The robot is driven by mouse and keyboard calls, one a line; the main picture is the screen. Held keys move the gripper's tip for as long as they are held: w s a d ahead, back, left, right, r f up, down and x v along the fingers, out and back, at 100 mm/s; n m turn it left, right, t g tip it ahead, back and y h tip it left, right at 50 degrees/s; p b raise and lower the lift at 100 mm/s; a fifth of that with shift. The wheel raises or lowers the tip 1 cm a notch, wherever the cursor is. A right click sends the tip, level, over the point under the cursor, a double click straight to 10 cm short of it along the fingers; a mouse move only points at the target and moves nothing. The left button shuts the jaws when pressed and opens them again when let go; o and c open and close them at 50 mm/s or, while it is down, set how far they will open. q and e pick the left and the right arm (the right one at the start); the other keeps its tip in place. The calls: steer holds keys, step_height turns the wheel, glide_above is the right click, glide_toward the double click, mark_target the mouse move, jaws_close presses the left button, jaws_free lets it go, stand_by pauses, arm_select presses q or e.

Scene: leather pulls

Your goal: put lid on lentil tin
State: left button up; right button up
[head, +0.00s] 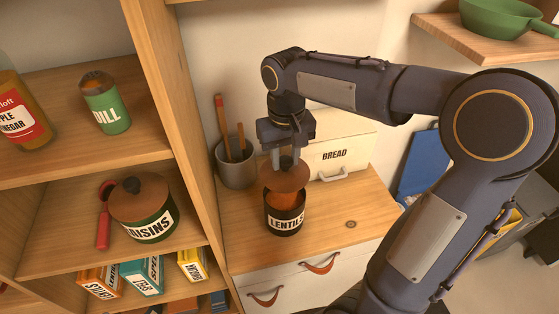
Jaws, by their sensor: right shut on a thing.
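The lentil tin (284,223) is a dark tin with a white "LENTILS" label, standing on the wooden counter. Orange-brown contents show in its upper part. The lid (285,181) is a round brown disc with a dark knob, just above the tin's mouth. A gap shows at the front between lid and rim. My right gripper (287,160) points down and is shut on the lid's knob. My left gripper is not in view.
A grey crock (236,172) with utensils stands behind and left of the tin. A white bread box (340,157) is behind right. A shelf unit with a raisins tin (147,219) is on the left. The counter (350,223) is clear at right.

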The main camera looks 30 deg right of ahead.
mark_target(285, 176)
steer(key=shift+f+b, duration=2)
steer(key=shift+f, duration=0.35)
steer(key=shift+f+b, duration=0.5)
steer(key=shift+f, duration=0.3)
steer(key=shift+f, duration=0.6)
steer(key=o, duration=1.2)
steer(key=shift+c, duration=0.2)
step_height(285, 176, up, 7)
steer(key=p, duration=0.6)
steer(key=shift+r, duration=0.1)
